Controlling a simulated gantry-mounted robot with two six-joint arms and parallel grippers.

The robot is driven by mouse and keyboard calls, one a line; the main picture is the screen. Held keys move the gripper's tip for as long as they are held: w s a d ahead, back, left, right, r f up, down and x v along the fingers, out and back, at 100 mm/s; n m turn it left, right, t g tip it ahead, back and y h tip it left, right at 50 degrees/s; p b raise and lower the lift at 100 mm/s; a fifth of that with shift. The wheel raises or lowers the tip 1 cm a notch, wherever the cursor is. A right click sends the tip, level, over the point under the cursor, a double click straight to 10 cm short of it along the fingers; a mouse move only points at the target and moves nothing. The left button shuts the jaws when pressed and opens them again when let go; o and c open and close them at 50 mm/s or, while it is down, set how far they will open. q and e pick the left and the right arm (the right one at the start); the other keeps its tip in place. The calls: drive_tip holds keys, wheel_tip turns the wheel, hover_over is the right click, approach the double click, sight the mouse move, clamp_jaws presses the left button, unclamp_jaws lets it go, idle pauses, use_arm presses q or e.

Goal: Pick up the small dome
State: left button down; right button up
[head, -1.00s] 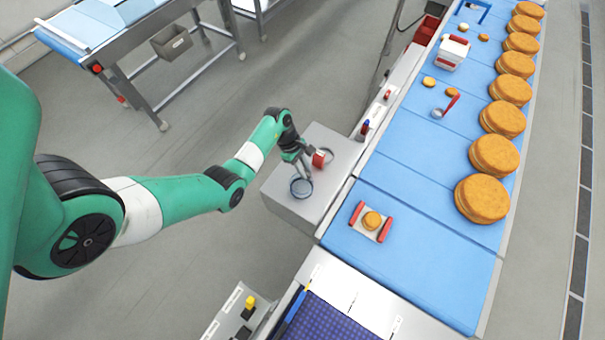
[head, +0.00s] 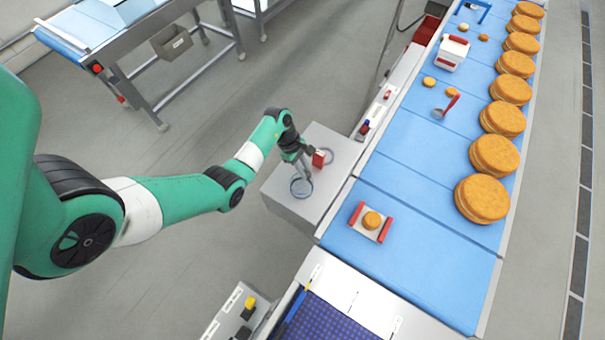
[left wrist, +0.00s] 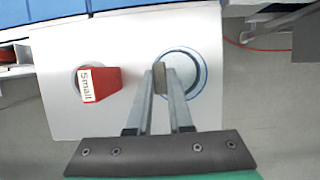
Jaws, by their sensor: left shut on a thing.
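A round, clear-looking piece with a blue rim (head: 301,188) is on the grey box top; it also shows in the left wrist view (left wrist: 201,85). My left gripper (head: 306,174) is over this piece, with its fingertips close together in the left wrist view (left wrist: 172,78). It is shut on the piece, but the exact grip point is unclear. A red block labelled "Small" (left wrist: 97,84) stands beside the fingers, apart from them, over a second grey ring. The red block also shows in the head view (head: 319,158). My right gripper is out of view.
The grey box (head: 285,195) adjoins a blue conveyor (head: 400,260). On it are a small cake on a white tray with red sides (head: 371,223), a red-handled tool (head: 450,104), and several large round cakes (head: 482,198) along the far edge.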

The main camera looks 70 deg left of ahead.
sight(299, 188)
use_arm(q)
drive_tip(key=shift+r, duration=0.15)
drive_tip(key=shift+r, duration=0.35)
wheel_tip(299, 188, up, 3)
drive_tip(key=shift+s+d+p, duration=0.1)
drive_tip(key=shift+d+p, duration=0.05)
drive_tip(key=shift+p, duration=0.3)
drive_tip(key=s+d+r+p, duration=0.6)
drive_tip(key=s+d+r, duration=0.3)
drive_tip(key=d, duration=0.1)
drive_tip(key=shift+d, duration=0.15)
idle(0.6)
